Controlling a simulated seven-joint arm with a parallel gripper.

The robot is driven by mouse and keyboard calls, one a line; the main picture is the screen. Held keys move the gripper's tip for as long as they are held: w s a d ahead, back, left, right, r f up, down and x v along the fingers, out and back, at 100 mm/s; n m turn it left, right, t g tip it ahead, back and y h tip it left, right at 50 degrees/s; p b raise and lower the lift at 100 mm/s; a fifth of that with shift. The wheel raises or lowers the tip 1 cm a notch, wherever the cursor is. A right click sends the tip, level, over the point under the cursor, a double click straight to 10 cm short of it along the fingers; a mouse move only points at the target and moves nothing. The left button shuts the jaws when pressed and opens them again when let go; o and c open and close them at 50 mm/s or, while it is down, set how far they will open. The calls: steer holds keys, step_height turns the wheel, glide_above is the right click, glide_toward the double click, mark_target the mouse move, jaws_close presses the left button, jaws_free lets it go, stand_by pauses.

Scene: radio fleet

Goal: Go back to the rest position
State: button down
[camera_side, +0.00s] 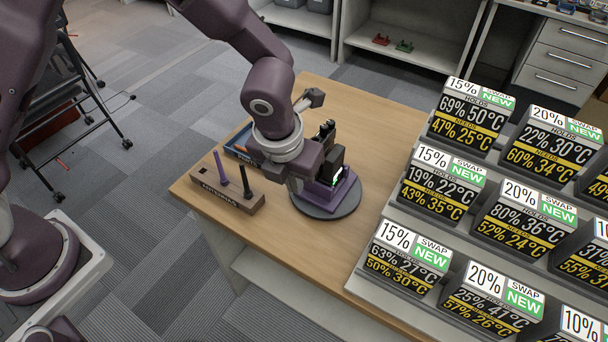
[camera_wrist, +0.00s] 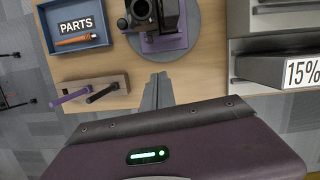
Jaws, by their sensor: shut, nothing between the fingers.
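My gripper (camera_wrist: 158,84) is shut and empty. In the wrist view its fingers point at the near edge of a round grey turntable (camera_wrist: 205,43). In the side view my arm reaches over the wooden table, and the gripper (camera_side: 296,184) is beside the turntable (camera_side: 350,203), partly hidden by my wrist. A black radio (camera_side: 334,160) stands in a purple holder (camera_side: 341,190) on the turntable, with a small green light. In the wrist view the radio (camera_wrist: 168,14) is cut off by the top edge.
A brown wooden block (camera_side: 229,194) holds a purple and a black antenna. A blue parts tray (camera_wrist: 76,26) contains an orange-handled tool. The table's near left corner is bare.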

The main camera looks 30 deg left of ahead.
steer(key=s+a+r+n+y, duration=0.1)
steer(key=s+a+r+n, duration=0.3)
steer(key=r, duration=0.4)
steer(key=s+a+r+n, duration=0.1)
steer(key=a+r+n, duration=0.35)
steer(key=r, duration=0.25)
steer(key=s+a+r+n+t, duration=0.1)
steer(key=s+a+r+n, duration=0.2)
steer(key=s+n, duration=0.5)
steer(key=s+a+r+n+t+h, duration=0.1)
steer(key=s+a+r+n, duration=0.2)
steer(key=n, duration=1.5)
steer(key=s+a, duration=0.2)
steer(key=s, duration=0.3)
steer(key=shift+r+t, duration=0.3)
steer(key=shift+t, duration=0.1)
